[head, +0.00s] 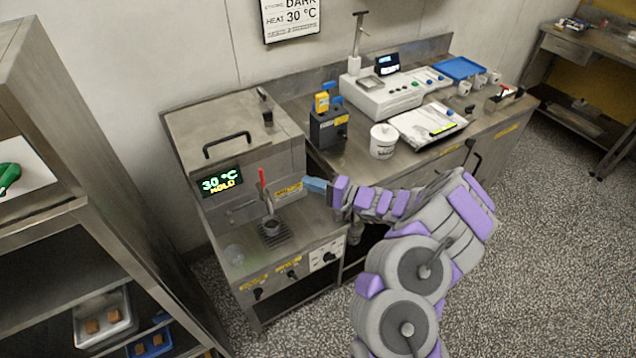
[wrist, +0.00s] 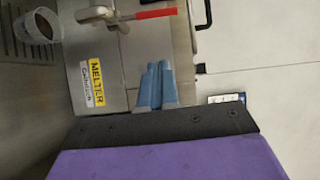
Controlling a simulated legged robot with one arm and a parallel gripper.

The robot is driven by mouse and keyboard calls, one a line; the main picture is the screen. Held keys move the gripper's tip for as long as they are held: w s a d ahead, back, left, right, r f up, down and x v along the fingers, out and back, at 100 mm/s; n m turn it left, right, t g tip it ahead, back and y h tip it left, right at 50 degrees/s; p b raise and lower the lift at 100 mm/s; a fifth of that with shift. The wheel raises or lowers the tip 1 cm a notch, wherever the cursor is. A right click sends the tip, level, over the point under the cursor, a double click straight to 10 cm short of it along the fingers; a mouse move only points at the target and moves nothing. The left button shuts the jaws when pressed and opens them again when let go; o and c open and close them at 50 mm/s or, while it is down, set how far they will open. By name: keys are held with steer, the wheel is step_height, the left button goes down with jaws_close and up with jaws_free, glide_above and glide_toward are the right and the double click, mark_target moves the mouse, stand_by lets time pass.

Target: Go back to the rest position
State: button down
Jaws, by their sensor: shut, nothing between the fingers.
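My gripper (head: 314,185) is at the end of my purple and grey arm, in front of the right side of the melter (head: 238,148). In the wrist view its two blue fingers (wrist: 155,84) are close together with nothing between them. The melter has a lit display (head: 221,182) reading 30 °C and HOLD. A red-handled tap (head: 263,178) stands left of my gripper, and its red handle also shows in the wrist view (wrist: 156,14).
The steel counter right of the melter holds a white tub (head: 383,141), a dark box (head: 328,128), a white machine (head: 384,98) and a blue tray (head: 460,68). A steel rack (head: 45,232) stands at the left. The speckled floor at the right is clear.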

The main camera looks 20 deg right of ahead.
steer(key=s+a+r+n+g+y, duration=0.3)
steer(key=s+a+r+n+g, duration=0.3)
steer(key=a+r, duration=0.55)
steer(key=s+a+r+n+g+h, duration=0.1)
steer(key=s+a+r+n+g, duration=0.2)
steer(key=s, duration=0.5)
steer(key=s+a+r+n+g+h, duration=0.1)
steer(key=s+a+r+g+h, duration=0.1)
steer(key=s+a+r+g, duration=0.45)
steer(key=s+d+f+h, duration=0.2)
steer(key=s+h, duration=0.1)
steer(key=s, duration=0.4)
steer(key=s+d+f+h, duration=0.2)
steer(key=s+d+h, duration=0.1)
steer(key=s, duration=0.4)
steer(key=s+d+m+t+h, duration=0.2)
steer(key=s+d+h, duration=0.5)
steer(key=s+d, duration=0.4)
steer(key=shift+s+d+f+h, duration=0.25)
steer(key=shift+d+f+h, duration=0.1)
steer(key=shift+d, duration=0.9)
